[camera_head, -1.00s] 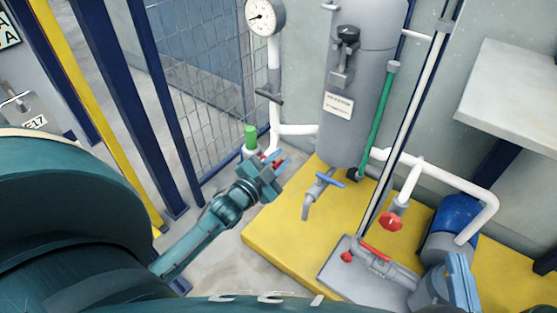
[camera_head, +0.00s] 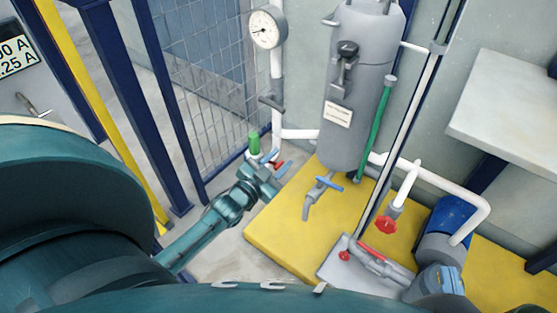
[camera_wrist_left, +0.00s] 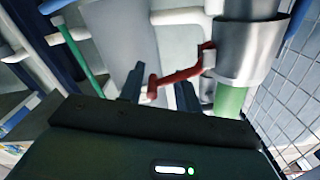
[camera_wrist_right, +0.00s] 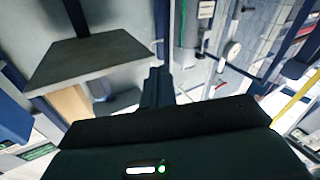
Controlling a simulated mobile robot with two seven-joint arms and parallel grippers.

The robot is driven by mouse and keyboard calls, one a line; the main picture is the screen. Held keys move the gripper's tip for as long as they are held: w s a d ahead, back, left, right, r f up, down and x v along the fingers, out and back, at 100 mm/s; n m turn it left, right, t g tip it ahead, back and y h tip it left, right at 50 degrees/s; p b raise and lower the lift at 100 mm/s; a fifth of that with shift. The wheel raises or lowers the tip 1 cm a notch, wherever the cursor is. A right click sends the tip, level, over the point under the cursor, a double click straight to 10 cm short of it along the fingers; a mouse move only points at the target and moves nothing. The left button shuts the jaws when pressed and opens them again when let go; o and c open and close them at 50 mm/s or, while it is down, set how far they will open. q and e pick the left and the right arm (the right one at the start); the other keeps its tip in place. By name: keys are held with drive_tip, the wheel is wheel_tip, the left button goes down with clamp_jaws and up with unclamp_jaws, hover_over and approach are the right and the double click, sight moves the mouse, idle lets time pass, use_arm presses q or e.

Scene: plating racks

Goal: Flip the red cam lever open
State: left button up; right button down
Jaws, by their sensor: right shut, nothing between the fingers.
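The red cam lever (camera_wrist_left: 180,78) sticks out sideways from a silver coupling (camera_wrist_left: 247,45) with a green end (camera_wrist_left: 230,99) in the left wrist view. In the head view the lever (camera_head: 279,165) shows small beside the green-topped fitting (camera_head: 254,143). My left gripper (camera_head: 277,162) is open at the lever. In the left wrist view its two fingers (camera_wrist_left: 160,92) stand apart, with the lever's bent outer end between them. I cannot tell whether they touch it.
A grey tank (camera_head: 355,120) stands on a yellow base (camera_head: 285,225) right of the lever. A pressure gauge (camera_head: 267,27) and white pipes are near it. A mesh fence (camera_head: 195,85) stands behind. A grey shelf (camera_head: 510,105) juts out at right.

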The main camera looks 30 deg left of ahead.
use_arm(q)
drive_tip(key=shift+o, duration=0.7)
drive_tip(key=shift+r, duration=0.15)
drive_tip(key=shift+s, duration=0.25)
drive_tip(key=s+a+p, duration=0.1)
drive_tip(key=s+p, duration=0.2)
drive_tip(key=s, duration=0.9)
drive_tip(key=shift+s, duration=0.3)
use_arm(e)
drive_tip(key=shift+d+f+m+g+h, duration=0.1)
drive_tip(key=shift+d+m+g+h, duration=0.55)
drive_tip(key=shift+g+h, duration=0.3)
drive_tip(key=shift+a, duration=0.1)
